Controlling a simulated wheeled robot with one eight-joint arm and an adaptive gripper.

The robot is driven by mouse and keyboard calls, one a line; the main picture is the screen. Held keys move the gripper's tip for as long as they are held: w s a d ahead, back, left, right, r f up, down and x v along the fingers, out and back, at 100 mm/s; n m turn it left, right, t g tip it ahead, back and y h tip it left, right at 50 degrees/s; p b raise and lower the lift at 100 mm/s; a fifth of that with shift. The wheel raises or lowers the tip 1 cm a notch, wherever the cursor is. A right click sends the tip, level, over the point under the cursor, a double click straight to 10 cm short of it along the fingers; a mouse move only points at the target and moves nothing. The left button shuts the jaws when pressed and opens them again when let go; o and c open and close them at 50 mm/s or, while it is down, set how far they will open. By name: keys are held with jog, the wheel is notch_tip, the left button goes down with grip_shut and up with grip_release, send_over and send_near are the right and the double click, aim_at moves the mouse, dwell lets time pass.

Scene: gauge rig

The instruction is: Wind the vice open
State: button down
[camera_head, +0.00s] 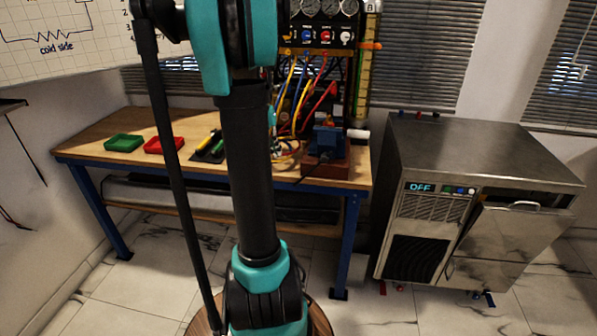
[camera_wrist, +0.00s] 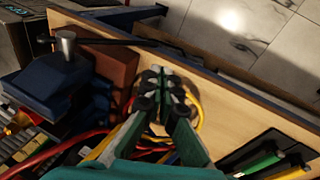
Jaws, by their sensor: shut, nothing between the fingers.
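The blue vice (camera_head: 327,138) stands on a reddish-brown block (camera_head: 328,168) near the right end of the workbench. In the wrist view the vice (camera_wrist: 45,88) is at the left, with a grey metal screw end (camera_wrist: 67,44) and a dark bar by it that looks like its handle. The block (camera_wrist: 110,65) shows beside it. My gripper (camera_wrist: 163,82) is shut and empty, apart from the vice and to its right in the wrist view, over the bench and some cables. In the head view my arm hides most of the gripper.
The workbench (camera_head: 100,141) holds a green tray (camera_head: 124,143), a red tray (camera_head: 160,146) and a dark mat with tools (camera_head: 208,148). Coloured cables (camera_head: 298,95) hang from the gauge panel (camera_head: 325,35) behind the vice. A steel cabinet (camera_head: 470,150) stands right of the bench.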

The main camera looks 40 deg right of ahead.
jog(key=n, duration=0.4)
jog(key=n+t+y, duration=0.1)
jog(key=n+t, duration=0.1)
jog(key=n, duration=1.2)
send_over(304, 177)
jog(key=w+a, duration=0.3)
jog(key=a, duration=0.1)
jog(key=a+x, duration=0.1)
jog(key=x, duration=0.6)
jog(key=shift+s+d+f+y, duration=0.3)
jog(key=shift+s+d+f, duration=0.55)
jog(key=shift+f, duration=0.25)
jog(key=shift+s+d+f, duration=0.15)
jog(key=shift+d+f, duration=0.05)
jog(key=shift+s+d+f+g+h, duration=0.15)
jog(key=shift+f+g+h, duration=0.1)
jog(key=shift+f+g, duration=0.1)
jog(key=shift+s+d+f+g+h, duration=0.15)
jog(key=shift+f+g+h, duration=0.1)
jog(key=shift+f+g, duration=0.1)
jog(key=shift+s+d+f, duration=0.35)
jog(key=shift+s+f, duration=0.1)
